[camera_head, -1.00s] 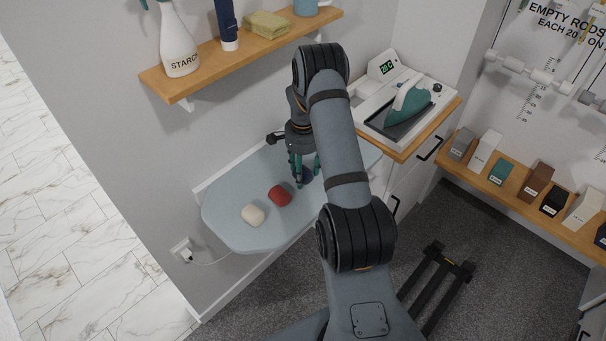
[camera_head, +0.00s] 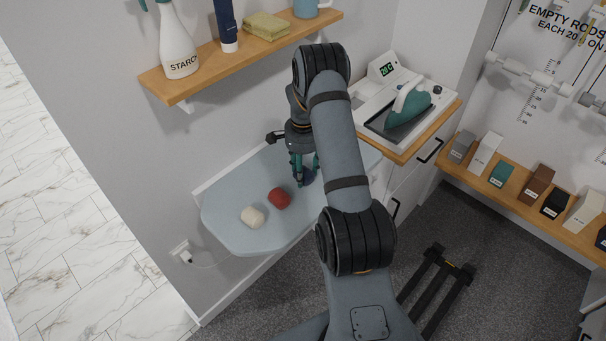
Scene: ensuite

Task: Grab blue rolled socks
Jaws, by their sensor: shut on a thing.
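The blue rolled socks (camera_head: 308,177) show as a small dark blue bundle on the pale blue-grey board, partly hidden by my gripper. My gripper (camera_head: 304,174) points down over the board with its teal fingers on either side of the bundle. It is shut on the blue socks. Whether they touch the board cannot be told. A red rolled pair (camera_head: 279,198) lies just to the left of the gripper, and a cream rolled pair (camera_head: 253,217) lies further left, both on the board (camera_head: 225,222).
A wooden shelf (camera_head: 160,84) with a starch spray bottle (camera_head: 178,45), a tube and a folded cloth hangs above the board. An iron (camera_head: 409,103) stands on a counter to the right. The board's front left is clear.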

